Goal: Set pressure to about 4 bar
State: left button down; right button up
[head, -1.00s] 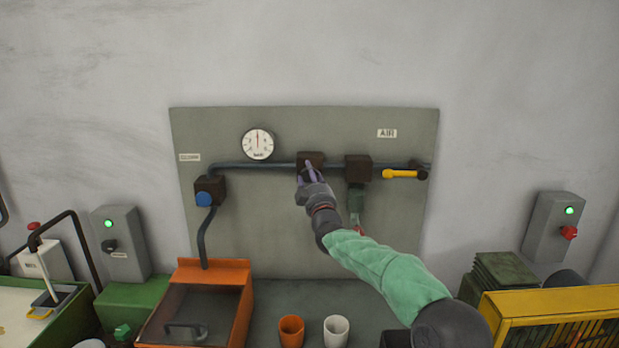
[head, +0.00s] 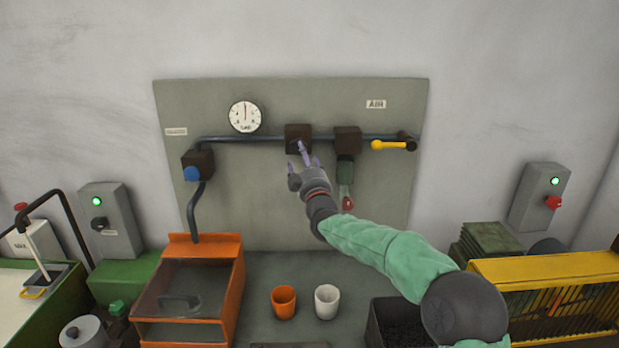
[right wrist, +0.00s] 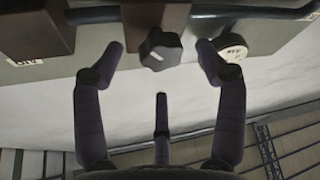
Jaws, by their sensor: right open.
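The round white pressure gauge (head: 245,116) is on the panel, its needle pointing about straight up; its numbers are too small to read. To its right, a dark brown block (head: 298,132) sits on the pipe. My right gripper (head: 304,156) is just in front of and below this block, pointing up at it. In the right wrist view, a black knob (right wrist: 161,48) projects from the block, between and beyond the tips of my open, empty fingers (right wrist: 160,55). Gaps show on both sides of the knob. The gauge edge also shows there (right wrist: 232,47). My left gripper is out of view.
A second brown block (head: 347,139) with a bowl below and a yellow lever (head: 392,145) are to the right. A blue knob (head: 192,174) is at left. An orange cup (head: 284,302) and a white cup (head: 326,301) stand below, beside an orange hooded box (head: 232,290).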

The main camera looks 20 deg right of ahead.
jog(key=v, duration=0.7)
jog(key=shift+s+f, duration=0.15)
jog(key=shift+s, duration=0.15)
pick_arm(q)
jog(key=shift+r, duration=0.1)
